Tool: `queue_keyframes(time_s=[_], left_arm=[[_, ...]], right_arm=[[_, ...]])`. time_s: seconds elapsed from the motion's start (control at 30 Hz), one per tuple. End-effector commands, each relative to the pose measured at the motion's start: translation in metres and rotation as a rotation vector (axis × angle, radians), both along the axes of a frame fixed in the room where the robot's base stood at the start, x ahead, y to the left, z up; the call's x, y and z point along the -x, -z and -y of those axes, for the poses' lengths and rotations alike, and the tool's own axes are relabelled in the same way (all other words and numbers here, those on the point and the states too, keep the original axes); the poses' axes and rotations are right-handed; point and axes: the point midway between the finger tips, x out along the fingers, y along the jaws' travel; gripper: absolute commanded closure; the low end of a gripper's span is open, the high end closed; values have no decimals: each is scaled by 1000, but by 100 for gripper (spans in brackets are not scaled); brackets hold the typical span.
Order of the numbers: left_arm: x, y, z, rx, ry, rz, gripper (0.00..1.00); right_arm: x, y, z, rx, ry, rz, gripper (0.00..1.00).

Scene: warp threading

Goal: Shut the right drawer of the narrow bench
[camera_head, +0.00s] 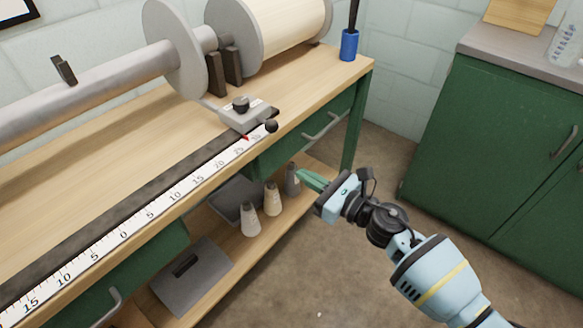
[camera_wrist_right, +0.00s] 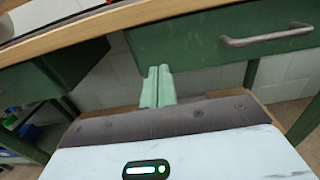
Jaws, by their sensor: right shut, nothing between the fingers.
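The right drawer (camera_head: 290,143) of the narrow bench has a green front with a grey bar handle (camera_head: 322,125), under the right part of the wooden top. No open inside shows from above; I cannot tell whether it stands out a little. In the right wrist view the drawer front (camera_wrist_right: 205,42) and its handle (camera_wrist_right: 268,37) fill the upper right. My right gripper (camera_head: 303,177) is shut and empty, below and in front of the drawer. Its pale green fingers also show in the right wrist view (camera_wrist_right: 158,72), and overlap the front's lower left part; contact is unclear. My left gripper is out of view.
The bench top (camera_head: 120,160) carries a ruler (camera_head: 150,215), a sliding block (camera_head: 245,115) and a large roller. Cones (camera_head: 250,220) and a grey box (camera_head: 195,275) stand on the lower shelf. A green cabinet (camera_head: 490,150) stands at the right; floor between is clear.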

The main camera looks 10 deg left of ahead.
Motion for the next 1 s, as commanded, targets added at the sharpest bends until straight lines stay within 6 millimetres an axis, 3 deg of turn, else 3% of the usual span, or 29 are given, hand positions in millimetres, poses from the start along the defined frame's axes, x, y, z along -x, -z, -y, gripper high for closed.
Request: queue_keyframes(time_s=[0.2, 0.4, 0.87, 1.0], left_arm=[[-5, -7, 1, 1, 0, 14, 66], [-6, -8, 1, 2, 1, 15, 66], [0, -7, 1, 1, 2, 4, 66], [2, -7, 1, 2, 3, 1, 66]], right_arm=[[24, 0, 36, 2, -1, 0, 100], [36, 0, 53, -1, 0, -1, 100], [39, 1, 57, -2, 0, -2, 100], [48, 10, 57, -67, 22, -80, 100]])
